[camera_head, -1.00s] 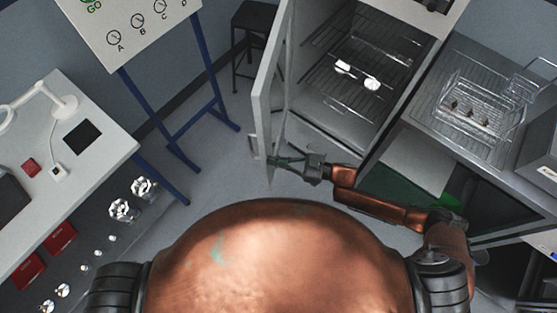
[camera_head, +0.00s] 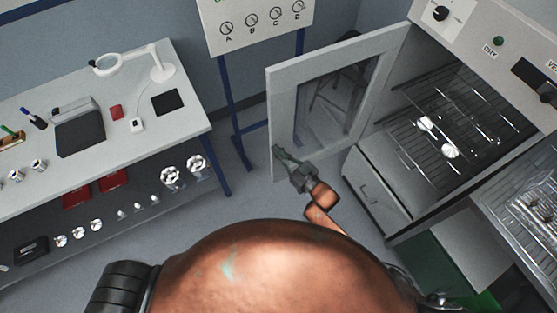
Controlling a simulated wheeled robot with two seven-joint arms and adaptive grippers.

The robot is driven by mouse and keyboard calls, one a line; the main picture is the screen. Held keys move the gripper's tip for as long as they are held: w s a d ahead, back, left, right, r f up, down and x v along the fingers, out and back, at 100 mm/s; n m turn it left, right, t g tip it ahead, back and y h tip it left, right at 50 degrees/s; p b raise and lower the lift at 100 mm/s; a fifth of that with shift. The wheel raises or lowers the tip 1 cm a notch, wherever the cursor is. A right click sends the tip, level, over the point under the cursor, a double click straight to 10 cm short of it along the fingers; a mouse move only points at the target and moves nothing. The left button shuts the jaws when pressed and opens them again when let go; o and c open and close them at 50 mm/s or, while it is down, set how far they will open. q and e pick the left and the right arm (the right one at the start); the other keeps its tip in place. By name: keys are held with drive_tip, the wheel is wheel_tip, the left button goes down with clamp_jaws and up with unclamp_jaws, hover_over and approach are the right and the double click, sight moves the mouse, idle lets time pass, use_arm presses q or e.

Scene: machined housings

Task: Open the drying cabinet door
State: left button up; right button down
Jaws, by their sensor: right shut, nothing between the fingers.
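The drying cabinet (camera_head: 392,142) stands at the right with its interior exposed. Its door (camera_head: 395,52), a pale frame around a glass pane, stands wide open to the left of the cabinet. My right gripper (camera_head: 277,150) is at the lower left part of the door, near its free edge. The fingers look closed, with nothing between them; whether they touch the door I cannot tell. Inside the cabinet, wire racks (camera_head: 450,135) hold small white and metal parts. My left gripper is not in view.
A workbench (camera_head: 190,125) with a lamp and metal parts stands at the left. A board marked with lettered dials (camera_head: 262,22) stands behind the door. A bench with a wire basket (camera_head: 520,200) is at the lower right. Grey floor is clear between workbench and cabinet.

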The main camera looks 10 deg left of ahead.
drive_tip(key=shift+w+a, duration=0.4)
drive_tip(key=shift+w, duration=0.1)
drive_tip(key=shift+s, duration=0.1)
drive_tip(key=shift+s+d, duration=0.25)
drive_tip(key=shift+d, duration=0.05)
drive_tip(key=s+d+p, duration=0.1)
drive_tip(key=s+d, duration=0.5)
drive_tip(key=s, duration=0.5)
drive_tip(key=shift+s+d+p, duration=0.15)
drive_tip(key=shift+d+p, duration=0.15)
drive_tip(key=shift+p, duration=0.1)
